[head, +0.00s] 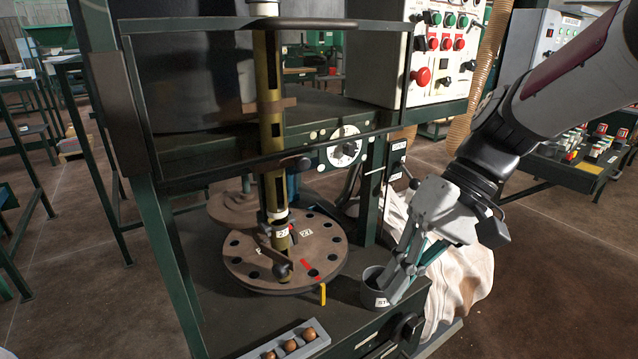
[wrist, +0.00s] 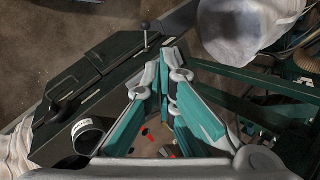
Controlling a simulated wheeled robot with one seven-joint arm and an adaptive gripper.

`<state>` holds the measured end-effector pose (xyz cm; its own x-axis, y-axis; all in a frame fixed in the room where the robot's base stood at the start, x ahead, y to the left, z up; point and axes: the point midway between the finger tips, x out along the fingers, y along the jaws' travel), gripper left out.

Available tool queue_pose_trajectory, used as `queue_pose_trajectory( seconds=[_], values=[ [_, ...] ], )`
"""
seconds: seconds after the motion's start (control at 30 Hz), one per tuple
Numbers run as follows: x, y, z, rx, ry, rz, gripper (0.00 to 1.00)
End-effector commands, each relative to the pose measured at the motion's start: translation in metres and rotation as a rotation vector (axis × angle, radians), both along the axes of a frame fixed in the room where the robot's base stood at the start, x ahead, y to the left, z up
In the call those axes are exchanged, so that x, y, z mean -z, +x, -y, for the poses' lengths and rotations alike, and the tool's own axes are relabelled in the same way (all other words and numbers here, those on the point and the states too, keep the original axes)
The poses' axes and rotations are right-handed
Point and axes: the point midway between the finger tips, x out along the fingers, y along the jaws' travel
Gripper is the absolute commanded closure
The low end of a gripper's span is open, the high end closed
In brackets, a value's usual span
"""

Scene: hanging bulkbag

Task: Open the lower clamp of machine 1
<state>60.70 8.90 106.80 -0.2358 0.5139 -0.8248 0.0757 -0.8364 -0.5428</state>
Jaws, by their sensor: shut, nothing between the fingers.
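A brass-coloured column (head: 270,130) stands upright over a round brown disc with holes (head: 245,260) in the head view. Low on the column, just above the disc, is a clamp-like fitting with a dark ball-ended lever (head: 281,268); I cannot tell whether it is open. Higher up, a dark knob (head: 303,163) sits beside the column. My gripper (head: 394,296) is at the right of the disc, pointing down, its fingers over the grey cup and apart from the column. In the wrist view its teal-padded fingers (wrist: 165,58) come together at the tips, empty. No machine number is readable.
A grey cup (head: 372,285) stands at the bench's right edge; it also shows in the wrist view (wrist: 88,133). A tray with brown balls (head: 297,345) lies in front. The dark frame post (head: 165,260) stands left. A control panel (head: 440,50) is behind.

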Motion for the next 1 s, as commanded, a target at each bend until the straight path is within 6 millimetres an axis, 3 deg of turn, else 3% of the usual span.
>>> queue_pose_trajectory(
  seconds=[0.3,0.6,0.8,1.0],
  values=[
    [0.037,0.088,-0.024,-0.013,0.391,-0.101,1.0],
    [0.079,0.17,-0.023,0.049,0.785,-0.086,1.0],
    [0.099,0.203,-0.014,0.1,0.952,-0.045,1.0],
    [0.103,0.212,-0.015,0.115,1.001,-0.027,1.0]
  ],
)
